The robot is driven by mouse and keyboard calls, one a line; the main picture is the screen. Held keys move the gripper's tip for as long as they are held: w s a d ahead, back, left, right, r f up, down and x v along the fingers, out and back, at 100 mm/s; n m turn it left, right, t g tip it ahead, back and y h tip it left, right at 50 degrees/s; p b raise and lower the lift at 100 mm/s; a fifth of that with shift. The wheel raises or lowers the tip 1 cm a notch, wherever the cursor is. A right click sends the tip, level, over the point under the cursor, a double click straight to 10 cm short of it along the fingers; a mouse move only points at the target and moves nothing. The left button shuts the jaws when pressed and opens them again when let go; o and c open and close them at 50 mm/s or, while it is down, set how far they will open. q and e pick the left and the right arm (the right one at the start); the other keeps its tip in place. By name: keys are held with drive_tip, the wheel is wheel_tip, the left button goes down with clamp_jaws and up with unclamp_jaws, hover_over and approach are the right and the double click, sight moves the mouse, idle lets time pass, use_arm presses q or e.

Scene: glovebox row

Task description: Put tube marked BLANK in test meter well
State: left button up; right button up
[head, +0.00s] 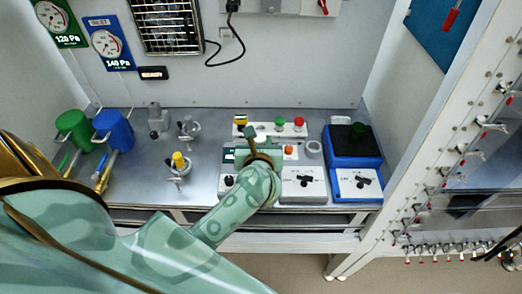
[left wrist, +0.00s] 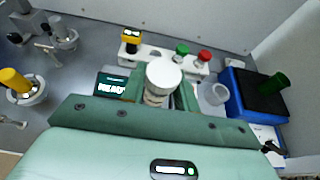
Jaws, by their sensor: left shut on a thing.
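My left gripper (head: 258,146) is over the middle of the bench in the head view. In the left wrist view its two fingers (left wrist: 160,94) are shut on a tube with a round white cap (left wrist: 163,74). The tube's body and any marking on it are mostly hidden. A device with a dark lit display (left wrist: 112,86), which looks like the test meter, is partly behind the gripper. I cannot make out its well. My right gripper is not in view.
A white strip (head: 268,130) with yellow, green and red knobs lies behind the gripper. A white ring-shaped cup (head: 312,149) and a blue box with a black top (head: 338,163) are to the right. A yellow-topped holder (head: 179,163) and blue and green cylinders (head: 115,130) are left.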

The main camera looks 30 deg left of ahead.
use_arm(q)
drive_tip(key=w+f, duration=0.1)
drive_tip(key=w+a+f, duration=0.1)
drive_tip(key=f, duration=0.1)
drive_tip(key=shift+w+a+f+b, duration=0.15)
drive_tip(key=shift+w+f+b, duration=0.1)
drive_tip(key=shift+f+b, duration=0.05)
drive_tip(key=shift+w+a+f, duration=0.1)
drive_tip(key=shift+f, duration=1.55)
drive_tip(key=shift+f+b, duration=0.15)
drive_tip(key=shift+b, duration=0.2)
drive_tip(key=o, duration=1)
drive_tip(key=shift+c, duration=0.2)
drive_tip(key=shift+r, duration=0.25)
drive_tip(key=v, duration=1.2)
drive_tip(key=shift+p, duration=0.4)
drive_tip(key=shift+f, duration=0.1)
